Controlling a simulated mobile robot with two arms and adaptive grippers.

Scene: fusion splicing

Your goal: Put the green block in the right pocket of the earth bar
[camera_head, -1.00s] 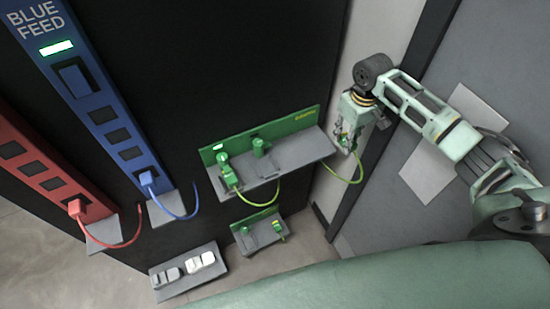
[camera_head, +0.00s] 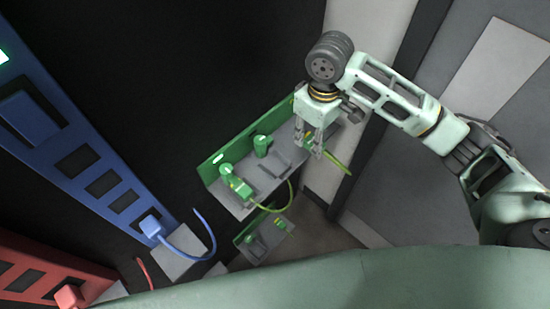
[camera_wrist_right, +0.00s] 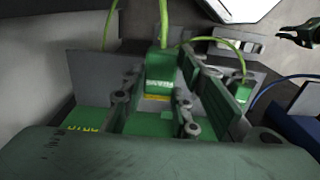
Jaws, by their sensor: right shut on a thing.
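My right gripper (camera_head: 312,148) is shut on a green block (camera_wrist_right: 160,75) with a yellow-green cable. The block shows between the fingers in the wrist view; in the head view the fingers partly hide it. The gripper is by the right end of the earth bar (camera_head: 215,167), a green back plate with a grey shelf. I cannot tell whether the block touches the shelf, and its right pocket is not clear. What looks like my left gripper (camera_wrist_right: 298,35) is a small dark shape at the wrist view's upper right; its jaw state is unclear.
A green plug (camera_head: 236,186) with a cable sits at the bar's left end, and a green piece (camera_head: 262,144) stands further right. A smaller green bar (camera_head: 247,235) is below. The blue feed bar (camera_head: 75,140) and red bar (camera_head: 40,265) are at left.

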